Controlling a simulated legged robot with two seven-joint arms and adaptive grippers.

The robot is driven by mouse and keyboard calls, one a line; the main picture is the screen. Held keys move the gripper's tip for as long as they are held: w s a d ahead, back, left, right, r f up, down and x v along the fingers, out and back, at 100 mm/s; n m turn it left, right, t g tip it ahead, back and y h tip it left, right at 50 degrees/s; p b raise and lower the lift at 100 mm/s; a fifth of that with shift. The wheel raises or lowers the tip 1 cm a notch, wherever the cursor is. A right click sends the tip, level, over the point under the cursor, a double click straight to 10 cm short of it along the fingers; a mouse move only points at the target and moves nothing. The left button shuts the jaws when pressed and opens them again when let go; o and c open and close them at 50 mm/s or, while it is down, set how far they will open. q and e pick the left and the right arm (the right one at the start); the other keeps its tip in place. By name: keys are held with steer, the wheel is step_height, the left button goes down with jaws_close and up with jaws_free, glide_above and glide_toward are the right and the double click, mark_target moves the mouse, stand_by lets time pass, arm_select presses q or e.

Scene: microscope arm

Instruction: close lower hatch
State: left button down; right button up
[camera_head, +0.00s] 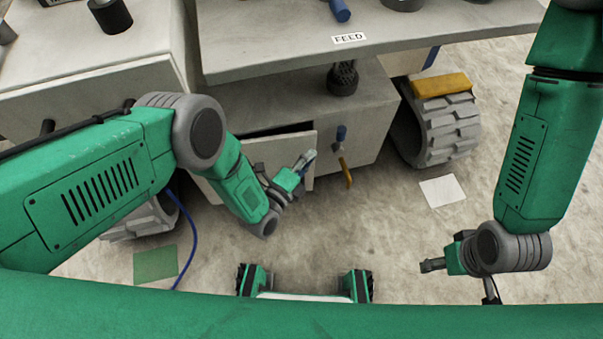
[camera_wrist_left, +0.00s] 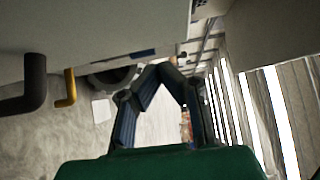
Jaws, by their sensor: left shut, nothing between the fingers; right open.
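The lower hatch (camera_head: 306,168) is a light grey panel low on the front of the grey machine. A dark gap shows along its top edge, so it stands partly open. My left gripper (camera_head: 306,160) is shut and empty, at the right end of the hatch panel; I cannot tell if it touches. My right gripper (camera_head: 432,265) is open and empty, away from the machine at lower right.
A shelf edge labelled FEED (camera_head: 349,38) overhangs the hatch. A tracked wheel (camera_head: 440,130) stands to the right. A blue cable (camera_head: 187,235) runs down at left. Floor in front is mostly clear.

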arm_select(q)
steer(key=shift+w+a, duration=0.2)
steer(key=shift+w, duration=0.9)
steer(key=shift+a, duration=0.15)
